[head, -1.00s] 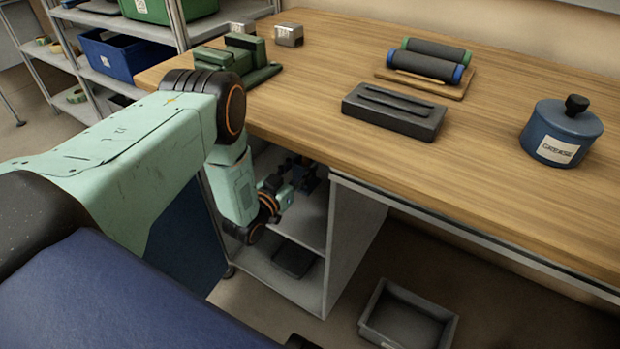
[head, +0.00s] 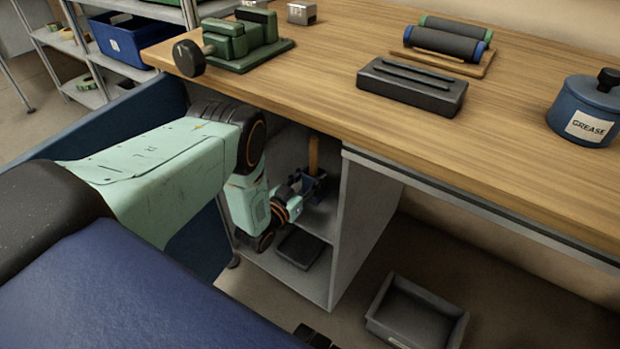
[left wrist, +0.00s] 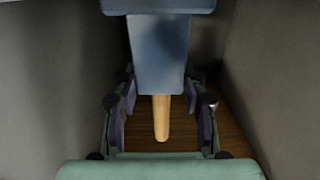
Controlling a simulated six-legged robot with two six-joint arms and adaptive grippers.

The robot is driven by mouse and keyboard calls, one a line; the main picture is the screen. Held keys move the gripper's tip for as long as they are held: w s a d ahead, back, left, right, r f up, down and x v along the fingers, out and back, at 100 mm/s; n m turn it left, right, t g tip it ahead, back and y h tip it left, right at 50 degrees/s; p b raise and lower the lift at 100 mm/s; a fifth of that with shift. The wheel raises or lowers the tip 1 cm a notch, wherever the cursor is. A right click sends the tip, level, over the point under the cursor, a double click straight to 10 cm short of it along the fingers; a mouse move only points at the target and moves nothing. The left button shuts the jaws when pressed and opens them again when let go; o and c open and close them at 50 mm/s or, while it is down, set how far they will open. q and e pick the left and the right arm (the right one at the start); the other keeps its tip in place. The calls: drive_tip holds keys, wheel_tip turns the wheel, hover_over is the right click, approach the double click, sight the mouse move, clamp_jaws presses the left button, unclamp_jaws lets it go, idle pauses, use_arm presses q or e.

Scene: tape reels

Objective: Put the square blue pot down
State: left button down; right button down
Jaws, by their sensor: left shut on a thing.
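My left gripper (head: 308,187) is inside the open cabinet under the bench, above its middle shelf. It is shut on the square blue pot (head: 319,182), which is partly hidden by the fingers. A wooden handle (head: 313,152) stands upright from the pot in the head view. In the left wrist view the tapered blue pot (left wrist: 160,55) is between the fingers, with the wooden handle (left wrist: 161,118) pointing down the picture. I cannot tell whether the pot's base touches the shelf.
Grey cabinet walls (head: 350,225) stand close to the gripper, under the wooden bench top (head: 330,95). A dark flat item (head: 300,248) lies on the lower shelf. A grey bin (head: 410,318) is on the floor. A dark blue panel (head: 120,118) stands left of the bench.

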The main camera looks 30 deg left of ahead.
use_arm(q)
drive_tip(key=shift+f, duration=0.15)
drive_tip(key=c, duration=0.7)
unclamp_jaws()
drive_tip(key=shift+c, duration=0.2)
